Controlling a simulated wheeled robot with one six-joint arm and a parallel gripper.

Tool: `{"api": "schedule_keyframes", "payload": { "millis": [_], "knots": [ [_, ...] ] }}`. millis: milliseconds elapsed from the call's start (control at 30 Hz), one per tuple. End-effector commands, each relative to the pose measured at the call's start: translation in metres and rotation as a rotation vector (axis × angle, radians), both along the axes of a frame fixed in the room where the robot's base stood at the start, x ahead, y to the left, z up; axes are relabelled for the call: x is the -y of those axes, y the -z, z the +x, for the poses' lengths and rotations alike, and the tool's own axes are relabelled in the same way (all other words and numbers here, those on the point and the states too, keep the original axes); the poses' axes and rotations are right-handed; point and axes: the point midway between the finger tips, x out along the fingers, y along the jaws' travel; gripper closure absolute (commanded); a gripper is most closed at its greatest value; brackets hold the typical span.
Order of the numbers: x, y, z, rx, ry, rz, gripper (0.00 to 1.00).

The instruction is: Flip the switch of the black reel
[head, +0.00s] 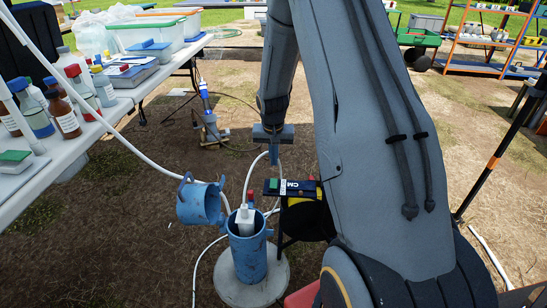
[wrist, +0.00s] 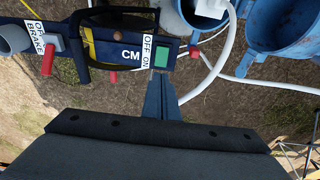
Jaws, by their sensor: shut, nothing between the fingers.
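The black reel (head: 306,222) stands beside the blue well pipe (head: 247,262) in the head view. Its dark panel (wrist: 107,52) is marked CM. A green switch (wrist: 162,57) sits at the panel's end beside an OFF/ON label (wrist: 147,52); it also shows in the head view (head: 273,185). My gripper (wrist: 161,80) is shut and empty, its fingertips just below the switch in the wrist view. In the head view my gripper (head: 273,156) points down above the panel's switch end. I cannot tell whether the fingertips touch the switch, or which way it is set.
A red brake lever (wrist: 47,58) and a red knob (wrist: 195,52) flank the switch. The pipe's blue cap (head: 198,203) hangs open, and a white hose (head: 140,152) runs to the well. A white table (head: 90,135) with bottles stands at left.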

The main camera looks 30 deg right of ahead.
Motion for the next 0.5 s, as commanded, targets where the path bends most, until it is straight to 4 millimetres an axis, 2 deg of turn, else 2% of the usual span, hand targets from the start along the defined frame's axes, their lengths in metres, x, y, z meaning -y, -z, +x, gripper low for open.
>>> {"api": "schedule_keyframes", "payload": {
  "millis": [33,200,500],
  "knots": [
    [0.001,0.013,0.001,-0.003,0.0,0.001,1.0],
    [0.004,0.046,0.007,-0.002,-0.001,0.0,1.0],
    [0.009,0.089,0.014,-0.001,0.0,0.001,1.0]
  ]
}}
